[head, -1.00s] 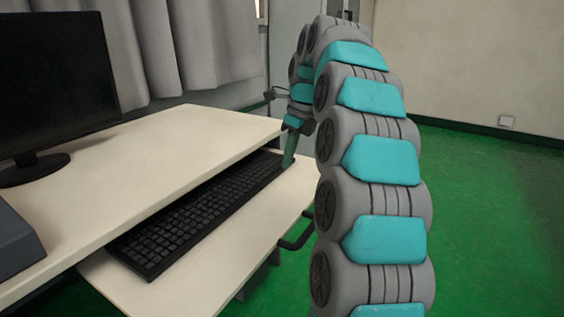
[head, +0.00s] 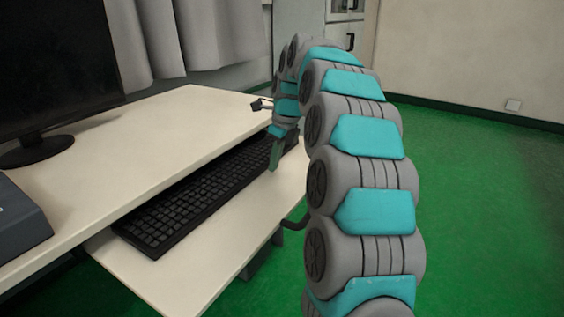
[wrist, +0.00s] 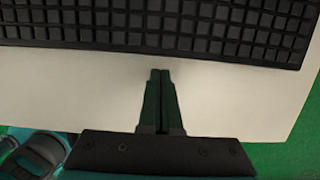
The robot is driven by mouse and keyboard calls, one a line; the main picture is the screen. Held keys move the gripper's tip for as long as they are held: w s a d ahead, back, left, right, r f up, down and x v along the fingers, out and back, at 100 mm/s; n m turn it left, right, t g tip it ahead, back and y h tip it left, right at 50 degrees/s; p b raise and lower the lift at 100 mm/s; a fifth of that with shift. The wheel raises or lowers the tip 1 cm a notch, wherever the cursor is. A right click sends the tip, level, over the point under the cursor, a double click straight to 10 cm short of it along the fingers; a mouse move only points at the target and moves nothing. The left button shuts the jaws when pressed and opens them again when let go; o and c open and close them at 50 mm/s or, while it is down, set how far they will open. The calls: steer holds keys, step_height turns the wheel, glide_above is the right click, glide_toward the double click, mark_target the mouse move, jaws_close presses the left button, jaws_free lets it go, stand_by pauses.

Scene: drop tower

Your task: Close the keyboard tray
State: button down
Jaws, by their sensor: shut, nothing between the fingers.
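The keyboard tray (head: 205,262) is a pale board pulled out from under the desk top. It also shows in the wrist view (wrist: 230,98). A black keyboard (head: 190,203) lies along it, close to the desk edge; its keys fill the top of the wrist view (wrist: 220,28). A dark handle (head: 293,224) sticks out from the tray's front edge, partly hidden by my arm. My gripper (head: 273,165) points down near the far end of the tray, beside the keyboard. In the wrist view its fingers (wrist: 160,75) are together and empty over the tray's bare strip. I cannot tell if they touch it.
The white desk top (head: 150,145) lies above and left of the tray. A black monitor (head: 50,70) and a dark grey device (head: 18,225) stand on it. Grey curtains (head: 190,40) hang behind. Green floor (head: 480,220) to the right is clear.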

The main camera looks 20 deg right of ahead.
mark_target(242, 158)
steer(key=shift+w+a, duration=0.3)
steer(key=shift+w, duration=0.05)
steer(key=shift+w, duration=0.1)
steer(key=w+a+p, duration=0.1)
steer(key=w, duration=0.1)
steer(key=w+a+p, duration=0.3)
steer(key=w+a, duration=0.1)
steer(key=w, duration=0.1)
steer(key=shift+w+a+r+p, duration=0.1)
steer(key=shift+r+p, duration=0.05)
steer(key=shift+p, duration=0.2)
steer(key=shift+w+a+f, duration=0.2)
steer(key=shift+w+a, duration=0.05)
steer(key=shift+w, duration=0.05)
steer(key=shift+s, duration=0.1)
